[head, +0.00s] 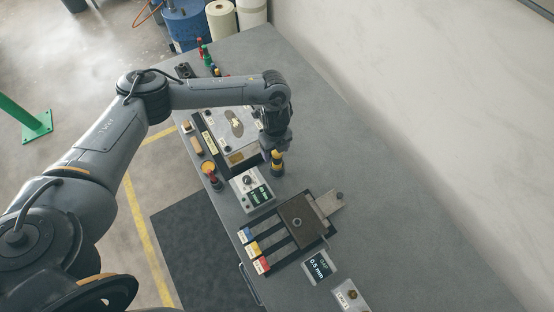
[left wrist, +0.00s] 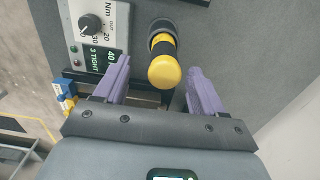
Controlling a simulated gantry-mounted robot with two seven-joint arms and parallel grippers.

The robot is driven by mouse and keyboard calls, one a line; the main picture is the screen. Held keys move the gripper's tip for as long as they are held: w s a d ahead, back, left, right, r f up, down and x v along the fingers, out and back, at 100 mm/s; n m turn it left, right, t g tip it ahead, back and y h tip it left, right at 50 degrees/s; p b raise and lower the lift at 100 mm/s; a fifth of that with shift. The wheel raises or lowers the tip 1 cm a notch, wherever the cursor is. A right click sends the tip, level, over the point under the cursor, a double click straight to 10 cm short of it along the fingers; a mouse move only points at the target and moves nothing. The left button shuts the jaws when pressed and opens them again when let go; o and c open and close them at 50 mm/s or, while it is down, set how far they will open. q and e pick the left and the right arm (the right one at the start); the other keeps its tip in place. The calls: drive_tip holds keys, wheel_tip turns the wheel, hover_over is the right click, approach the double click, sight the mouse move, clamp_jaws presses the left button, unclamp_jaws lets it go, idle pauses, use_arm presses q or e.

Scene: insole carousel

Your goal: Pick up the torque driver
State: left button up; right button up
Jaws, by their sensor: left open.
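The torque driver (head: 277,165) has a yellow cap and a dark body with a yellow band. It stands on the grey bench beside a white dial box. In the left wrist view the driver (left wrist: 164,68) shows from its yellow cap end, between the two purple fingers. My left gripper (head: 273,143) is above it in the head view, pointing down. It is open in the left wrist view (left wrist: 158,66), with a gap on both sides of the driver. Contact is not visible. The driver's lower end is partly hidden. My right gripper is not in view.
The dial box (head: 262,196) with a green display sits close to the driver. A brown plate fixture (head: 292,222) with coloured tabs lies nearer the front. The bench's right side is clear up to the wall.

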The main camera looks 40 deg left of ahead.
use_arm(q)
drive_tip(key=shift+w+d+f+p, duration=0.1)
drive_tip(key=shift+w+f+p, duration=0.1)
drive_tip(key=shift+f, duration=1.2)
drive_tip(key=shift+w+f+p, duration=0.1)
drive_tip(key=shift+f+p, duration=0.1)
drive_tip(key=shift+f, duration=1.2)
drive_tip(key=shift+c, duration=0.5)
clamp_jaws()
drive_tip(key=shift+r, duration=0.1)
wheel_tip(320, 180, up, 10)
drive_tip(key=shift+f+b, duration=0.1)
drive_tip(key=shift+b, duration=0.3)
